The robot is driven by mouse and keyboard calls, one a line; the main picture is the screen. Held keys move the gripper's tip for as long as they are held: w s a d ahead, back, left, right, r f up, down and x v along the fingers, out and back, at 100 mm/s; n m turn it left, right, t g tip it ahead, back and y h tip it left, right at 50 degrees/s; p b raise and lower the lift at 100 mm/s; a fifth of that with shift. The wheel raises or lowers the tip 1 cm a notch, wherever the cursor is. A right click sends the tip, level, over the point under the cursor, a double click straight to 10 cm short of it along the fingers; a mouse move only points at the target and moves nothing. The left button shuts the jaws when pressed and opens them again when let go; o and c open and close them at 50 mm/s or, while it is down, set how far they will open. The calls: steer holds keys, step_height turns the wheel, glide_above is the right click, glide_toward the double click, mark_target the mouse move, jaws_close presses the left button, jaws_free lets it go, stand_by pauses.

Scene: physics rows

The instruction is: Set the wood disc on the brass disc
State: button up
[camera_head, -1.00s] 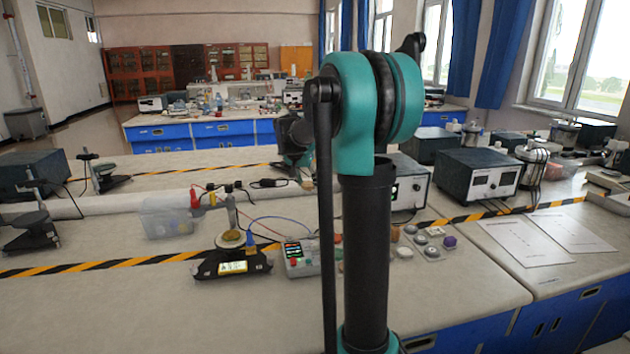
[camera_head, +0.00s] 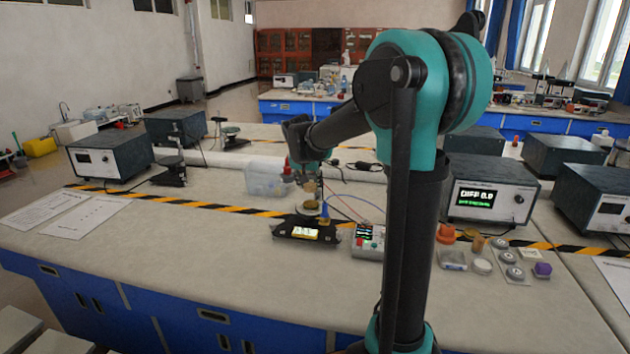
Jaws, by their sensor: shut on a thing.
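My gripper (camera_head: 309,178) is at the end of my extended arm, near the middle of the bench. It is small in view and shut on a tan piece that looks like the wood disc (camera_head: 310,187). Below it is a black balance (camera_head: 297,231) with a lit yellow display and a pale round pan. A dull gold disc, probably the brass disc (camera_head: 311,204), lies on the pan, under the held piece. I cannot tell whether the two discs touch or how well they line up.
A clear bin (camera_head: 264,178) stands left of my gripper. A meter box (camera_head: 368,241) with wires and a blue-topped item (camera_head: 325,213) are close to the balance. Several small discs and a purple block (camera_head: 542,270) lie at right.

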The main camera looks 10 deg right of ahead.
mark_target(309, 192)
steer(key=shift+f, duration=2.15)
steer(key=shift+f, duration=0.55)
steer(key=o, duration=0.9)
steer(key=shift+r, duration=0.1)
steer(key=shift+r, duration=3.4)
